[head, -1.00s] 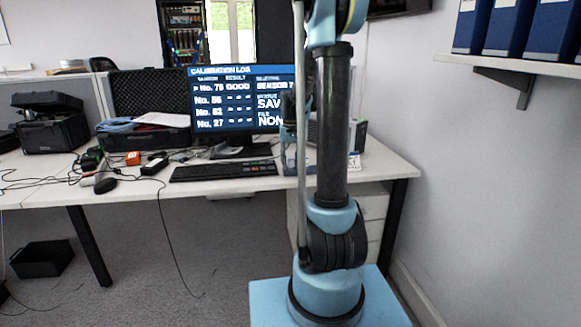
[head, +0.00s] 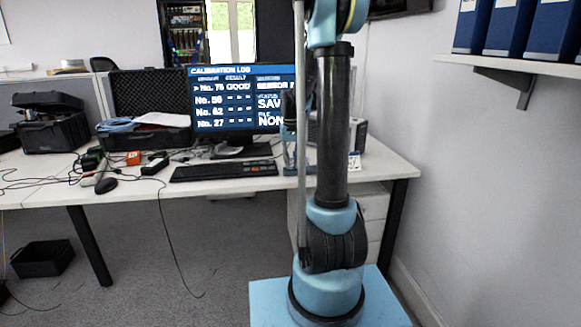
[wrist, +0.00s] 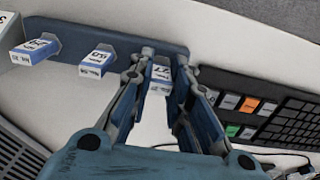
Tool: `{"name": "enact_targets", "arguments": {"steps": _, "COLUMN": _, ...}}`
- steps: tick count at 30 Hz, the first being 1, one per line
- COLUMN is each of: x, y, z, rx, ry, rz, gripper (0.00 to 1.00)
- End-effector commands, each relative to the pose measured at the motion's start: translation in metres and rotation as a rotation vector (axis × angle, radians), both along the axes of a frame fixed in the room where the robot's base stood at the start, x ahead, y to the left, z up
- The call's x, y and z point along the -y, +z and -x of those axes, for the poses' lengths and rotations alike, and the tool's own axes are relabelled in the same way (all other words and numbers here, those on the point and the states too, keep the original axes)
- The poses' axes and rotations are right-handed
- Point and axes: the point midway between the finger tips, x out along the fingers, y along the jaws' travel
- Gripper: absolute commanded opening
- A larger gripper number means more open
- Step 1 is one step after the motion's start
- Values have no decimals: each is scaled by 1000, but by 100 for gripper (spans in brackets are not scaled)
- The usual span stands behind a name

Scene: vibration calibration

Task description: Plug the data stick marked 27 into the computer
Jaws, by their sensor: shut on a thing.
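The data stick (wrist: 161,75), white and blue with a label that seems to read 27 upside down, stands at the right end of a dark blue holder (wrist: 70,48) in the wrist view. My gripper (wrist: 164,58) has its two fingers on either side of this stick, shut on it. Two similar sticks, a middle one (wrist: 97,60) and a left one (wrist: 35,48), stand in the same holder. In the head view my gripper (head: 290,155) is low over the desk, partly hidden by my arm. The computer monitor (head: 235,97) shows a calibration log listing No. 27.
A keyboard (head: 222,170) lies before the monitor; its keys (wrist: 245,112) are close to my right finger. A grey vented box (wrist: 15,150) is at lower left in the wrist view. An open black case (head: 150,92), a mouse (head: 106,185) and cables occupy the left desk.

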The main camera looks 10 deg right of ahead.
Motion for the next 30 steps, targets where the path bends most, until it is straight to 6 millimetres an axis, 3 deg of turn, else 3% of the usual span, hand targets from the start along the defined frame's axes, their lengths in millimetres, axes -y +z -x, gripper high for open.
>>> {"name": "enact_targets", "arguments": {"steps": 30, "x": 0, "y": 8, "z": 0, "rx": 0, "ry": 0, "rz": 0, "gripper": 0}}
